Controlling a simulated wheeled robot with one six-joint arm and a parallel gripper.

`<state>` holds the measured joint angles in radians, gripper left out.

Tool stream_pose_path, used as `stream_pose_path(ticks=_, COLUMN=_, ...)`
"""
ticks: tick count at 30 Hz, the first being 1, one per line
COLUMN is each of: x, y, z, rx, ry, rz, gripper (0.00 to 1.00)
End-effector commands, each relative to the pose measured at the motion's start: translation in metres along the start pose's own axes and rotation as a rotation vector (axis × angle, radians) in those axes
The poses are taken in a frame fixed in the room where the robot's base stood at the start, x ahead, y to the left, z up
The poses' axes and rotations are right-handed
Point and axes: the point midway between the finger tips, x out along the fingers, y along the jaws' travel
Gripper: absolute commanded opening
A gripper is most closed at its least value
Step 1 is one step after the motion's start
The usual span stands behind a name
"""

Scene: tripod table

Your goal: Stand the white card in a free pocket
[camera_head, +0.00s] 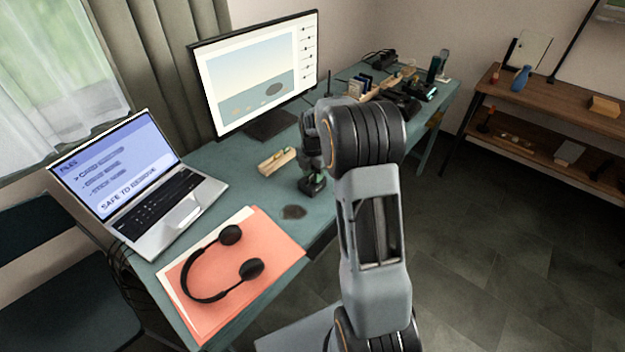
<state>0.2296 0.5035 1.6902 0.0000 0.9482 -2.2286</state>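My gripper (313,186) points down just above the teal desk, right of a small wooden block-like holder (277,161). Its fingers are small and dark here, so I cannot tell whether they are open or shut, or whether they hold anything. I cannot pick out the white card for certain; my arm hides part of the desk.
A monitor (262,75) stands behind my gripper. An open laptop (125,175) is at the left. Black headphones (205,298) lie on an orange folder (279,238) at the near end. Dark items (403,103) crowd the far desk (225,158). A wooden shelf (545,92) stands right.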

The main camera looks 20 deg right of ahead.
Motion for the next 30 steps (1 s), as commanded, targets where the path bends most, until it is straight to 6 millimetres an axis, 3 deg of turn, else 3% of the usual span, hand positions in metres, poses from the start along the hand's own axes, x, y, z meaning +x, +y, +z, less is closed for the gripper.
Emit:
stream_pose_path(ticks=12, x=-0.001, y=0.0, z=0.0, rx=0.0, ry=0.0, rz=0.0, gripper=0.0)
stream_pose_path(ticks=25, x=-0.001, y=0.0, z=0.0, rx=0.0, ry=0.0, rz=0.001, gripper=0.0)
stream_pose_path(ticks=30, x=-0.011, y=0.001, z=0.0, rx=0.0, ry=-0.002, rz=0.003, gripper=0.0)
